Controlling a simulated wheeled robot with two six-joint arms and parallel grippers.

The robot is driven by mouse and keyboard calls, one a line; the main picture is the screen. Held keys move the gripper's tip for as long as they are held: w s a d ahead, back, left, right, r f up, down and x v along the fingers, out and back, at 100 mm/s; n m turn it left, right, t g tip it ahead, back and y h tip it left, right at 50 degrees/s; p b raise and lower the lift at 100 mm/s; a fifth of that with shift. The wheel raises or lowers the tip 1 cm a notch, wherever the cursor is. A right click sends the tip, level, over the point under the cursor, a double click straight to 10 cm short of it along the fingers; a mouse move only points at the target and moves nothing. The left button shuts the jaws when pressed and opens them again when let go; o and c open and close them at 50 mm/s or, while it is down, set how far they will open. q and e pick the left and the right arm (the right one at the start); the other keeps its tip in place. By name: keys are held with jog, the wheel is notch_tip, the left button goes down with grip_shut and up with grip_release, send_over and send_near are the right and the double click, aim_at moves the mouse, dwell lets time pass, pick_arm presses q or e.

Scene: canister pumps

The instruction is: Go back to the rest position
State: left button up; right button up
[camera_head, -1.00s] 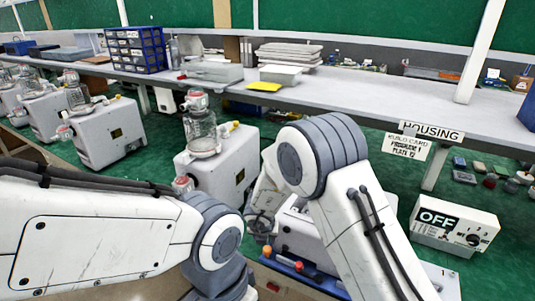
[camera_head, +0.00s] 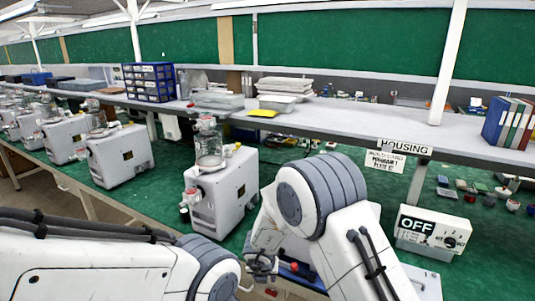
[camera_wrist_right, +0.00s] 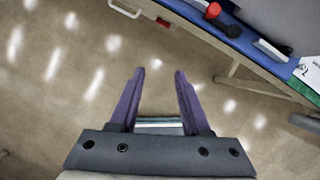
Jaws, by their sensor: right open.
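My right arm rises from the bottom right in the head view and bends down at its large grey joint. Its wrist (camera_head: 263,262) hangs by the front edge of the green bench; the fingertips cannot be made out there. In the right wrist view my right gripper (camera_wrist_right: 160,74) has its two purple fingers apart with nothing between them, above the bare floor (camera_wrist_right: 65,75). My left arm crosses the bottom left of the head view. Its gripper is out of view.
A white canister pump (camera_head: 222,192) with a clear jar stands left of my right arm. Several similar units line the bench further left. A white OFF box (camera_head: 431,231) stands at the right. The bench edge (camera_wrist_right: 235,42) crosses the wrist view's upper right.

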jog(key=s+d+r+n+t+y, duration=0.15)
jog(key=d+r+n, duration=0.7)
jog(key=n, duration=0.85)
jog(key=s+d+r+n+g+h, duration=0.1)
jog(key=s+d+r+n+g, duration=0.1)
jog(key=s+d+n, duration=0.6)
jog(key=s+d+r+n+g, duration=0.2)
jog(key=s+d+n, duration=0.1)
jog(key=s+n, duration=0.75)
jog(key=s+a+r+n+g, duration=0.1)
jog(key=s+a+r+n, duration=0.1)
jog(key=s+a+n, duration=0.2)
jog(key=s+a+r+n+g, duration=0.1)
jog(key=s+a+r+n, duration=0.2)
jog(key=s+a, duration=0.5)
jog(key=shift+a+r+n+y, duration=0.35)
jog(key=shift+a+n+y, duration=0.1)
jog(key=shift+a+n, duration=0.4)
